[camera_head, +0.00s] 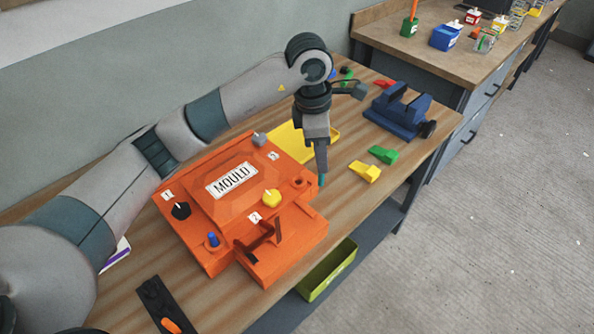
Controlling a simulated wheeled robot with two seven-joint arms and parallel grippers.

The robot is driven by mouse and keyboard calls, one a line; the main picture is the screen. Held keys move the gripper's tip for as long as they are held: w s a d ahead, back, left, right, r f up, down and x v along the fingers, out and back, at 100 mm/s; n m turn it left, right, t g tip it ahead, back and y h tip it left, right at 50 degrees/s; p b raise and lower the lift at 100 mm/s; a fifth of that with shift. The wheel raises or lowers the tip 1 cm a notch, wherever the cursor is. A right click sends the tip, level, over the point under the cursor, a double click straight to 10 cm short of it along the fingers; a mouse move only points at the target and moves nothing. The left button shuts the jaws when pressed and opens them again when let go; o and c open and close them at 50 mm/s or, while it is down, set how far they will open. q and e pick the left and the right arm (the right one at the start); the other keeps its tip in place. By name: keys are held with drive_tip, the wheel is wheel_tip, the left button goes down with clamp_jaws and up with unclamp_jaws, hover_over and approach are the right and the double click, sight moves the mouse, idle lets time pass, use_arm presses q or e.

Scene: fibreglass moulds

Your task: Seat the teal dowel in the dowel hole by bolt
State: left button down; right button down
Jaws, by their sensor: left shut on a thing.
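My left gripper (321,172) comes down from above and is shut on the teal dowel (322,181), of which only a small tip shows below the fingers. The gripper is beside the right corner of the orange mould (225,205). A dark round hole (298,182) is in that corner, just left of the dowel in the picture; the dowel looks apart from it. A blue dowel (213,239) stands at the mould's front left. Black (180,210), yellow (271,197) and grey (259,139) bolt-like knobs sit near labels 1, 2 and 3. My right gripper is not in view.
A yellow tray (284,137) lies behind the mould. Yellow (366,172) and green (383,154) blocks and a blue vise (401,112) are to the right. A black tool (160,302) lies in front. A green bin (326,273) is below the table edge.

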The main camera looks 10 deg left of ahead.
use_arm(q)
drive_tip(key=w+a+f+b, duration=0.1)
drive_tip(key=w+a+f, duration=0.2)
drive_tip(key=a, duration=0.3)
drive_tip(key=shift+a+f, duration=0.15)
drive_tip(key=shift+f, duration=0.4)
drive_tip(key=shift+s+f, duration=0.1)
drive_tip(key=shift+f+b, duration=0.7)
drive_tip(key=shift+f, duration=1.25)
